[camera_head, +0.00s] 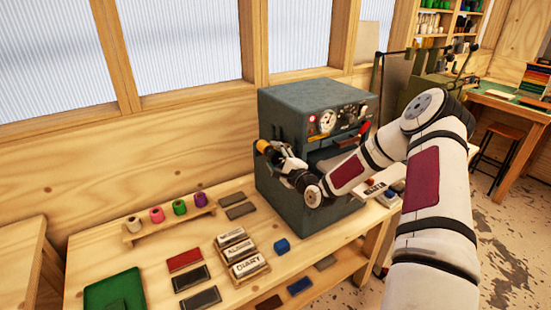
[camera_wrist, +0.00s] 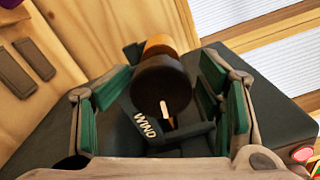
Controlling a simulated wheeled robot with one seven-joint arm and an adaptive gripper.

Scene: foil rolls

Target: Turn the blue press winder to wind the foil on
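The blue-grey press (camera_head: 300,115) stands on the wooden bench, with a gauge and small controls on its front. Its winder is a dark round knob with a white mark (camera_wrist: 163,90) and an orange band (camera_wrist: 158,45) behind it. In the head view, the winder's orange end (camera_head: 263,146) shows at the left of the press, and the rest is mostly hidden by my gripper. My gripper (camera_head: 278,156) is at the winder. In the wrist view, my gripper's green-padded fingers (camera_wrist: 165,95) stand apart on either side of the knob. Contact with the knob is unclear. A white WIND label (camera_wrist: 145,125) shows below it.
A rack with several coloured foil rolls (camera_head: 168,211) stands on the bench left of the press. The wooden wall is close behind.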

